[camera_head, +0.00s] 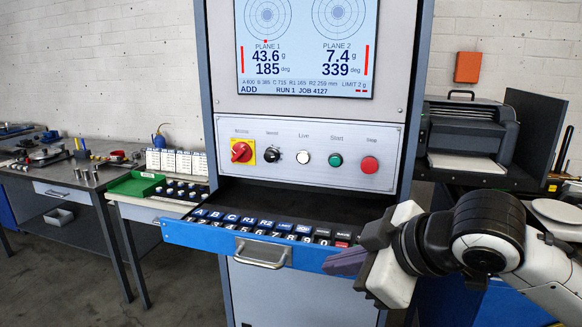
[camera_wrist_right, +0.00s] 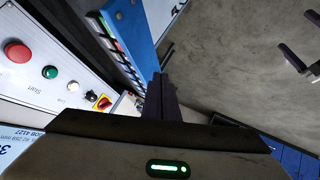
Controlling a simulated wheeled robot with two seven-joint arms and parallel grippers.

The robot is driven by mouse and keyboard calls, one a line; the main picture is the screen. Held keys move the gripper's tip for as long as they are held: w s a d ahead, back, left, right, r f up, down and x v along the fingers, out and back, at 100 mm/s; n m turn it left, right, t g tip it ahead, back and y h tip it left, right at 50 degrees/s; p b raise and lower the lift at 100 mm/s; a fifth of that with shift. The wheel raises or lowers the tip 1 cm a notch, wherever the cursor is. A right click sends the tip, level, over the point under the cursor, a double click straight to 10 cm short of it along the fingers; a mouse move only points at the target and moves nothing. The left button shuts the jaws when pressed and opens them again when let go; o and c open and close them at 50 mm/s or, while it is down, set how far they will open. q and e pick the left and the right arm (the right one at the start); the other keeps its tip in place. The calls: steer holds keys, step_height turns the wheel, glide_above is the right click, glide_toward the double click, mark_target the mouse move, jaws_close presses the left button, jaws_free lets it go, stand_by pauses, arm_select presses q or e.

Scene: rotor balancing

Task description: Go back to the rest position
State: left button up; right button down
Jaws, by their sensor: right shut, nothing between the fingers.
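My right gripper (camera_head: 343,262) is in front of the right end of the blue keyboard drawer (camera_head: 200,238). Its fingers are shut with nothing between them and point left. In the right wrist view the shut fingers (camera_wrist_right: 161,100) show as a dark bar beside the drawer's blue front (camera_wrist_right: 133,30). I cannot tell whether the fingers touch the drawer. The drawer is pulled out and shows rows of labelled keys (camera_head: 262,228).
The cabinet's button panel (camera_head: 305,152) is above the drawer, under a lit screen (camera_head: 307,45). A drawer handle (camera_head: 262,254) sticks out in front. A workbench (camera_head: 62,185) with tools and a green tray (camera_head: 136,184) stand left. A printer (camera_head: 468,135) stands right. Floor (camera_wrist_right: 240,65) is open.

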steer(key=s+f+m+t, duration=0.15)
steer(key=f+m, duration=0.25)
steer(key=f, duration=0.8)
steer(key=s+f+m, duration=0.2)
steer(key=f+m, duration=0.2)
steer(key=f, duration=0.9)
arm_select(q)
steer(key=shift+s+a+f, duration=0.25)
steer(key=shift+s+f, duration=0.2)
steer(key=shift+f, duration=0.05)
steer(key=shift+s+a+f, duration=0.25)
steer(key=shift+s+f, duration=0.15)
steer(key=shift+f, duration=0.1)
arm_select(e)
steer(key=s+d+f+m+h, duration=0.1)
steer(key=s+d+f, duration=0.3)
steer(key=s+f, duration=0.5)
steer(key=s+d+f+m+h, duration=0.2)
steer(key=s+d+f, duration=0.3)
steer(key=s+f, duration=0.4)
steer(key=shift+s+d+g+h, duration=0.15)
steer(key=shift+s+g+h, duration=0.15)
steer(key=shift+s+g, duration=0.25)
arm_select(q)
steer(key=shift+c, duration=0.3)
